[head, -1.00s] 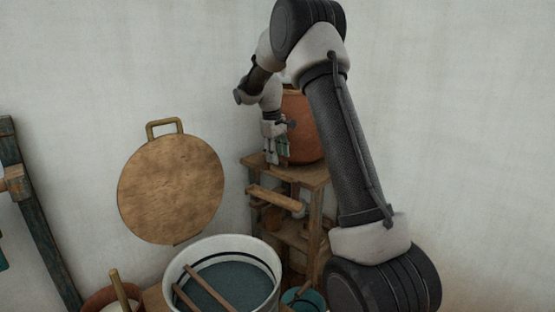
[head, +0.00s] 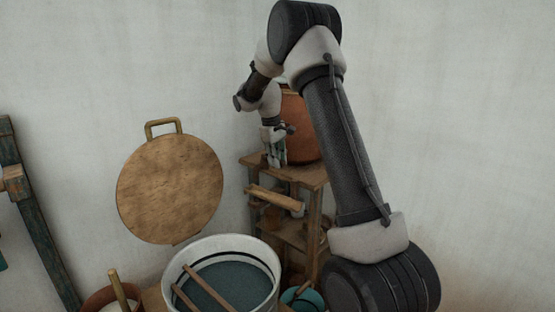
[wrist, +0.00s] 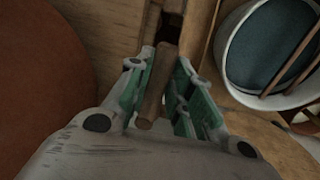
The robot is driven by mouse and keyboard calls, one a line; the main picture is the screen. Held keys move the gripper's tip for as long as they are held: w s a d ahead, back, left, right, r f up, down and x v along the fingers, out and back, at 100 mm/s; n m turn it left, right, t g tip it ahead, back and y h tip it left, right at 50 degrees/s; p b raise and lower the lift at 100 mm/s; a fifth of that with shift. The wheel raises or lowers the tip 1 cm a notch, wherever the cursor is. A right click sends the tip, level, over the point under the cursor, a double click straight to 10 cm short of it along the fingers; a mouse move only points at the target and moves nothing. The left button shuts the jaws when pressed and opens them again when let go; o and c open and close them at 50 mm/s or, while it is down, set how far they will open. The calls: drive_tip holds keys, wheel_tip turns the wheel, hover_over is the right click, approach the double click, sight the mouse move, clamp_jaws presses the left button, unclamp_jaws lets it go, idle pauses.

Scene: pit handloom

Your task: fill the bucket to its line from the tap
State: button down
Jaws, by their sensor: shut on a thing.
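A large terracotta pot (head: 299,138) stands on a wooden stand, and it fills the left of the wrist view (wrist: 38,85). My gripper (head: 277,158) is in front of the pot. In the wrist view its green-padded fingers (wrist: 158,95) are shut on a short round wooden piece, seemingly the tap handle (wrist: 157,78). The spout and any water flow cannot be made out. A small teal bucket (head: 305,298) sits low beside the stand, cut off by the frame's bottom edge. Its fill line and water level cannot be seen.
A white tub (head: 265,262) with blue-grey contents and two sticks across it stands left of the teal bucket. The wooden stand (head: 318,180) has a wooden bar in front and lower shelves. A round wooden disc (head: 170,190) hangs on the wall.

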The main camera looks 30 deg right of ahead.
drive_tip(key=a+m, duration=0.1)
drive_tip(key=m, duration=0.1)
drive_tip(key=a+m, duration=0.2)
drive_tip(key=shift+m+g, duration=0.4)
drive_tip(key=c, duration=1.3)
unclamp_jaws()
drive_tip(key=r, duration=0.4)
drive_tip(key=a+r, duration=0.1)
drive_tip(key=r, duration=0.3)
drive_tip(key=a+r, duration=0.1)
drive_tip(key=r, duration=0.2)
drive_tip(key=shift+w+a+r, duration=0.1)
drive_tip(key=shift+a+r, duration=0.1)
drive_tip(key=shift+r, duration=0.2)
